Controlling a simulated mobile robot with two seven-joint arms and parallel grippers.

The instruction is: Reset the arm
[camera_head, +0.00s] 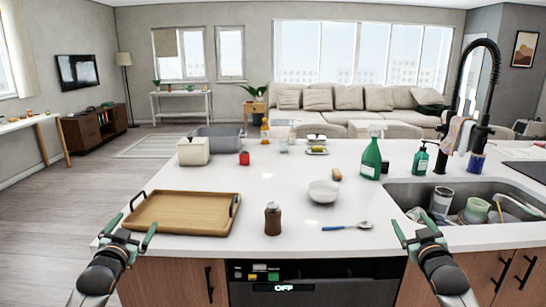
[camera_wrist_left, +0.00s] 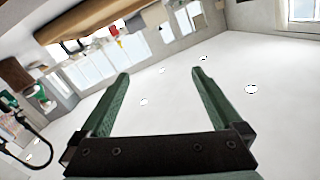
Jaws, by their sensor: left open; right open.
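My left gripper (camera_head: 129,238) is at the front left of the island, near the front edge of the wooden tray, open and empty. In the left wrist view its two green fingers (camera_wrist_left: 160,85) are spread apart with nothing between them. That view looks toward the ceiling and appears tilted. My right gripper (camera_head: 420,232) is open and empty at the front right, before the sink. Both arms come in from the bottom of the head view. I cannot tell whether either gripper touches the counter edge.
A wooden tray (camera_head: 180,212) lies at the left of the white island (camera_head: 300,240). A brown jar (camera_head: 272,220), a spoon (camera_head: 347,226) and a white bowl (camera_head: 323,192) stand mid-counter. A green spray bottle (camera_head: 371,158) stands by the sink (camera_head: 405,192), which holds dishes. A black faucet (camera_head: 455,120) rises behind.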

